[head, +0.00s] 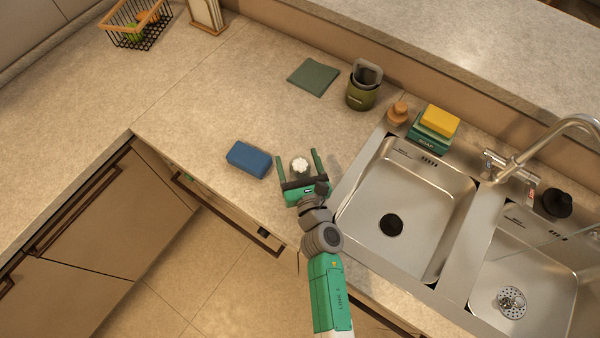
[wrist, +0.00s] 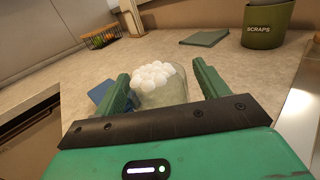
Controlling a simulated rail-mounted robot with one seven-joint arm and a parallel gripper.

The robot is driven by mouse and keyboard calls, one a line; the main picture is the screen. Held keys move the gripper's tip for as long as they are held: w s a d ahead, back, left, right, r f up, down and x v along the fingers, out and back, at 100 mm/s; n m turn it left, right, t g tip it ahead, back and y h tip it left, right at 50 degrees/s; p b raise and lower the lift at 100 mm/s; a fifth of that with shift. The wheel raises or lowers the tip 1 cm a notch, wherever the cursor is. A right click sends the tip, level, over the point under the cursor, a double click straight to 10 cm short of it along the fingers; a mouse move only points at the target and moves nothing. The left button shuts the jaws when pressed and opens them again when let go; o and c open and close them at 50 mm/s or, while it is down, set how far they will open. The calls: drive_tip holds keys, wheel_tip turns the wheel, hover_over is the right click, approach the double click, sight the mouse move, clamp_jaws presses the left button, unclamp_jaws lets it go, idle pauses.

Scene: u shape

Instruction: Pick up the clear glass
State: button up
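The clear glass (wrist: 165,92) stands on the counter and looks filled with white round pieces. In the head view only its white top (head: 299,164) shows well. My gripper (head: 300,168) is open, with one green finger on each side of the glass. In the wrist view the fingers (wrist: 160,90) also flank the glass, and a gap shows on the right side. I cannot tell whether the left finger touches it. The lower part of the glass is hidden behind the gripper's dark front bar.
A blue block (head: 248,159) lies just left of the gripper. The sink (head: 345,205) is close on the right. A green cloth (head: 313,77) and a scraps bin (head: 361,95) are farther back.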

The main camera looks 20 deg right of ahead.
drive_tip(key=c, duration=1.1)
drive_tip(key=shift+o, duration=0.2)
drive_tip(key=shift+r, duration=0.15)
